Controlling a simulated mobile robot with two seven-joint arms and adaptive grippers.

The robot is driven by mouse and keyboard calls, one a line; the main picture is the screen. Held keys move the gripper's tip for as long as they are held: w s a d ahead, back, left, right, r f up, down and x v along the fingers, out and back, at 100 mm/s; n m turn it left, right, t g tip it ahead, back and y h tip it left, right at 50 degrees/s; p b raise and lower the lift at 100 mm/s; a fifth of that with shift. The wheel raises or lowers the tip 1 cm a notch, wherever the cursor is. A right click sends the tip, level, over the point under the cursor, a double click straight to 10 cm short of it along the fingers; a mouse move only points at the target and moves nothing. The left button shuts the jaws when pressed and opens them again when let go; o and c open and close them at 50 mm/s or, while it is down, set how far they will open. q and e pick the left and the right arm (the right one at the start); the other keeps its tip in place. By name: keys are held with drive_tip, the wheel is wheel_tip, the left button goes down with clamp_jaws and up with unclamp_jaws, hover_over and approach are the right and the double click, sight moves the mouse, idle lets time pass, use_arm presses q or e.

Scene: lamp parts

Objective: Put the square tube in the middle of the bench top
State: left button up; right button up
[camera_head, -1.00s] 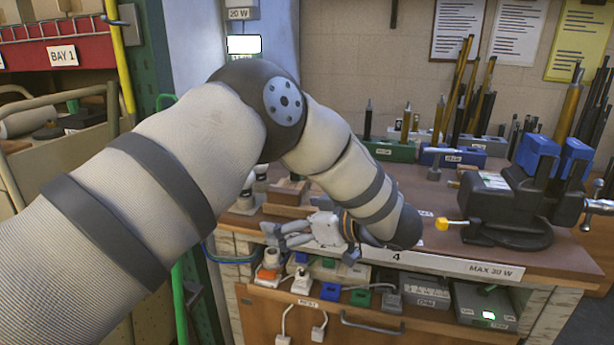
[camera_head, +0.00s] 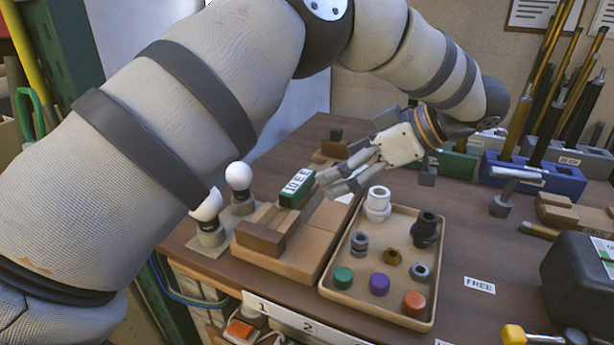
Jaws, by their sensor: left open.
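I cannot tell for sure which thing is the square tube. Long dark and brass-coloured bars (camera_head: 583,108) stand upright in the blue rack (camera_head: 530,181) at the right, but their cross-section is too small to tell. My left gripper (camera_head: 335,182) is open and empty, its fingers pointing left above the bench, just right of a green labelled block (camera_head: 297,187) on a wooden fixture (camera_head: 283,258). The bench top (camera_head: 455,255) shows bare brown surface right of the tray. My right gripper is not in view.
A tan tray (camera_head: 375,312) holds several collars, nuts and coloured caps. Two white bulbs (camera_head: 238,176) stand at the left. A grey T-shaped tool (camera_head: 503,190) stands near the blue rack. A dark vise (camera_head: 580,285) is at the right. Bench around the FREE label (camera_head: 479,285) is clear.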

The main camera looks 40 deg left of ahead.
sight(297, 181)
use_arm(q)
drive_tip(key=x, duration=0.6)
drive_tip(key=p+x, duration=0.1)
drive_tip(key=x, duration=0.2)
drive_tip(key=shift+s+a+r, duration=0.2)
drive_tip(key=shift+a+r, duration=0.1)
drive_tip(key=shift+r, duration=0.1)
drive_tip(key=shift+a+f, duration=0.3)
drive_tip(key=c, duration=1.2)
drive_tip(key=shift+r, duration=0.1)
